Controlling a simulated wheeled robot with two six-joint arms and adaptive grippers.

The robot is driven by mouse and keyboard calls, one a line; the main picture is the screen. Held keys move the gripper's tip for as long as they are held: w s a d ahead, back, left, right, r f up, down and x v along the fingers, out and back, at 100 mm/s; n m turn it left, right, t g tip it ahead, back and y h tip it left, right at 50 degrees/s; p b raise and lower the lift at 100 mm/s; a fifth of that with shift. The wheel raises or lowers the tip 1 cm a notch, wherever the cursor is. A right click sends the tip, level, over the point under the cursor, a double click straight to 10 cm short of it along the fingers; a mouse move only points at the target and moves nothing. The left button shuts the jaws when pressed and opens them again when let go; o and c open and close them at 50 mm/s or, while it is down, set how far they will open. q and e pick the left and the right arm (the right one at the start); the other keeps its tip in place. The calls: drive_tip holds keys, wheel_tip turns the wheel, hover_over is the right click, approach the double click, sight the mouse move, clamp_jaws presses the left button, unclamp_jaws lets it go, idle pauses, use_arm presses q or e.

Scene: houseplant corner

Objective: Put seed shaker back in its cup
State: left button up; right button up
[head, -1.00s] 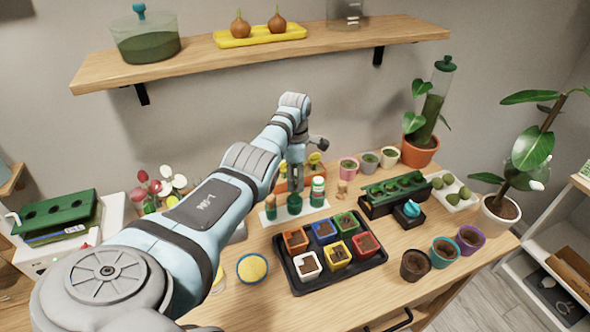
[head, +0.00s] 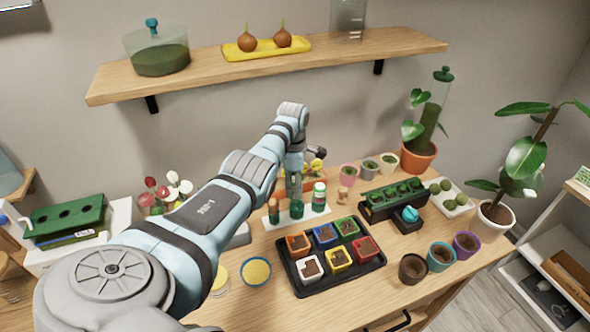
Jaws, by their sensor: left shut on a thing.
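My left gripper (head: 295,193) points down over the white rack (head: 268,224) in the middle of the table. It is shut on a small dark green container (head: 297,209), which I take to be the seed shaker. The shaker is upright at the rack; its top is hidden by the fingers. I cannot tell whether its base is seated in a cup or just above it. A brown-and-green bottle (head: 273,209) stands to its left and a green bottle with a pale cap (head: 319,197) to its right. My right gripper is not in view.
A black tray of coloured pots (head: 330,284) lies just in front of the rack. A dark green seedling tray (head: 392,205) and small pots stand to the right. A blue bowl of yellow grains (head: 256,272) is front left. A wooden shelf (head: 210,80) hangs above.

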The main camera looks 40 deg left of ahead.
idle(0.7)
use_arm(q)
drive_tip(key=shift+w+f, duration=0.1)
drive_tip(key=shift+w+b, duration=0.25)
drive_tip(key=shift+b, duration=0.65)
drive_tip(key=shift+w, duration=0.1)
drive_tip(key=shift+f, duration=0.1)
drive_tip(key=shift+f+b, duration=0.3)
drive_tip(key=shift+b, duration=0.2)
drive_tip(key=shift+f+b, duration=1.5)
drive_tip(key=shift+f, duration=0.35)
